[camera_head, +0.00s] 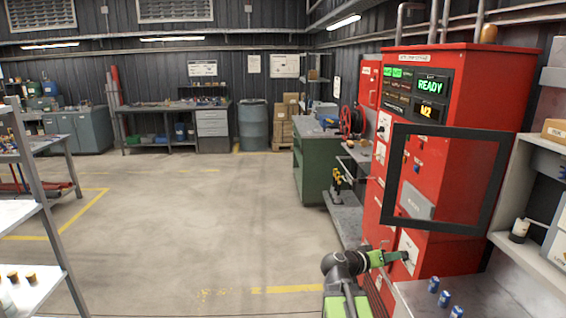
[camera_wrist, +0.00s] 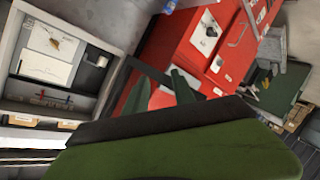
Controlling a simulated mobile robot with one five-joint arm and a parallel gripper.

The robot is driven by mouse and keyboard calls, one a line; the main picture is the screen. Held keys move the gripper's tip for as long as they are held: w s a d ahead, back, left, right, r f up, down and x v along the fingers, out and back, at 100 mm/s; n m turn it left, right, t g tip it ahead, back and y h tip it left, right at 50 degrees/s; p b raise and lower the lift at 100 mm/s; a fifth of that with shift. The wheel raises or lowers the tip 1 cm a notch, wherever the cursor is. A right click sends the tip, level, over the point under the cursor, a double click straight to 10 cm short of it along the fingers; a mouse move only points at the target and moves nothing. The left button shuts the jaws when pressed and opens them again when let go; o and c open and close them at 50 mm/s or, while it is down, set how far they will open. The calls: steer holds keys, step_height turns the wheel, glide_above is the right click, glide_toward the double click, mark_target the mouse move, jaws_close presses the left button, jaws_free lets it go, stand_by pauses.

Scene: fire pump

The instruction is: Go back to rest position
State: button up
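My gripper (camera_head: 400,257) is at the lower front of the red fire pump cabinet (camera_head: 456,110), close to a white panel (camera_head: 409,246) on it. I cannot tell whether it touches the panel. In the wrist view, two green fingers of my gripper (camera_wrist: 162,76) stand apart with nothing seen between them. A green and black part of my arm hides their bases and the lower middle of that view. The cabinet's display (camera_head: 430,86) reads READY in green, with a yellow readout below.
A black door frame (camera_head: 490,180) stands out from the cabinet. Several blue cans (camera_head: 444,298) are on a grey surface at lower right. A shelf (camera_head: 545,255) stands at right, a green workbench (camera_head: 312,165) beyond the cabinet. The floor (camera_head: 190,215) at left centre is clear.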

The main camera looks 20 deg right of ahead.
steer(key=w+a+f+n+y, duration=0.1)
steer(key=w+a+f+y, duration=0.1)
steer(key=a+f, duration=0.35)
steer(key=w+a+f+n+y, duration=0.1)
steer(key=w+a+f+y, duration=0.1)
steer(key=a, duration=0.6)
steer(key=s+a+f+n+g+y, duration=0.1)
steer(key=s+a+f+y, duration=0.1)
steer(key=a, duration=0.6)
steer(key=s+a+f+n+g+y, duration=0.1)
steer(key=a+f+y, duration=0.3)
steer(key=a, duration=0.5)
steer(key=s+a+f+n+y, duration=0.3)
steer(key=a+y, duration=0.1)
steer(key=a, duration=0.5)
steer(key=shift+s+f+g, duration=0.15)
steer(key=shift+g, duration=0.25)
steer(key=shift+a, duration=0.15)
